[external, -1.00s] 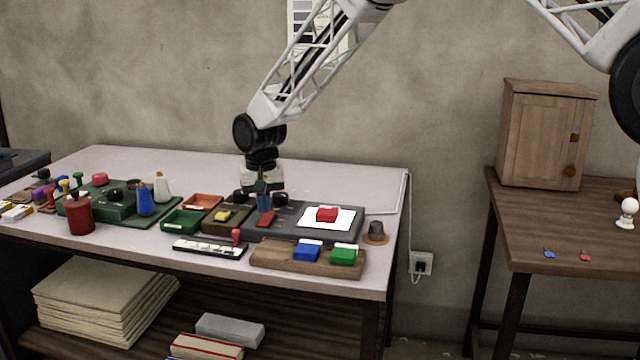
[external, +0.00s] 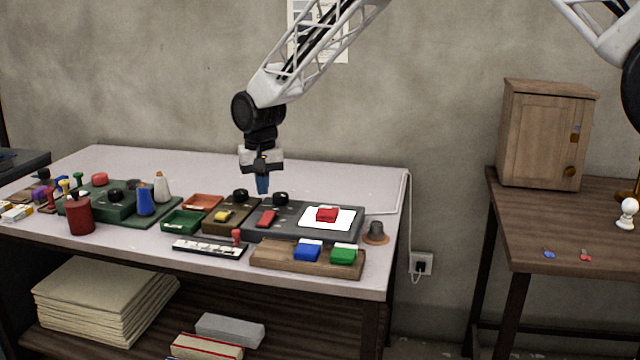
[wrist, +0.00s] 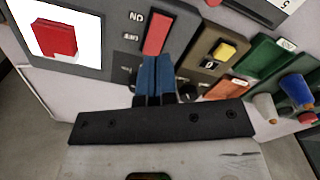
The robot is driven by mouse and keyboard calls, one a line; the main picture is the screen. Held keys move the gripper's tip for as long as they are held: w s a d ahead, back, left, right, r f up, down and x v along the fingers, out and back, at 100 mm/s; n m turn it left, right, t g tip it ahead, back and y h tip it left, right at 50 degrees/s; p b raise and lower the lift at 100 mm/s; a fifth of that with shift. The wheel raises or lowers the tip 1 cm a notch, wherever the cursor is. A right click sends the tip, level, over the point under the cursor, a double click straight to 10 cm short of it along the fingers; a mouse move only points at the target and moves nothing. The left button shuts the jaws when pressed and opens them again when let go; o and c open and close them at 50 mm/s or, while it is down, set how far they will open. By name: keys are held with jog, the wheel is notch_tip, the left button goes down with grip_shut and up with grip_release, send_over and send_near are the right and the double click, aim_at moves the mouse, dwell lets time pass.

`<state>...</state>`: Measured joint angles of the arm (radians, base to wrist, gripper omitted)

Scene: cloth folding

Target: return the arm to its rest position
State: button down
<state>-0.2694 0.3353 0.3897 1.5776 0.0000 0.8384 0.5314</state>
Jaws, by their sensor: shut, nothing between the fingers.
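My gripper (external: 262,184) is shut and empty, pointing down above the back edge of a dark grey panel (external: 290,228) on the table. In the wrist view its blue fingers (wrist: 155,78) are closed together, near a red rocker switch (wrist: 157,34) on that panel. The same red switch shows in the external view (external: 266,218), just in front of my gripper. A gap shows between the fingertips and the panel. A red block (external: 327,214) sits on a white sheet (external: 340,222) at the panel's right.
A wooden tray (external: 282,262) holds a blue block (external: 307,251) and a green block (external: 343,255). Green (external: 184,221) and orange bins, stamps and bottles crowd the left. The table's back strip (external: 330,180) is clear. A wooden cabinet (external: 540,135) stands at right.

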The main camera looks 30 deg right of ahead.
dwell(0.4)
jog(key=s+d+r+n+t, duration=0.1)
jog(key=s+d+r, duration=0.7)
jog(key=s+r, duration=0.35)
jog(key=s+d+r, duration=0.7)
jog(key=s+r, duration=0.3)
jog(key=s, duration=0.3)
jog(key=s+d, duration=0.2)
jog(key=s, duration=0.8)
jog(key=s+d+r+n+t, duration=0.1)
jog(key=s+d, duration=0.2)
jog(key=s, duration=0.7)
jog(key=s+d, duration=0.3)
jog(key=s, duration=0.6)
jog(key=shift+s+d+r+n+t, duration=0.25)
jog(key=shift+s+r+n+t, duration=0.05)
jog(key=shift+s+r+n, duration=0.1)
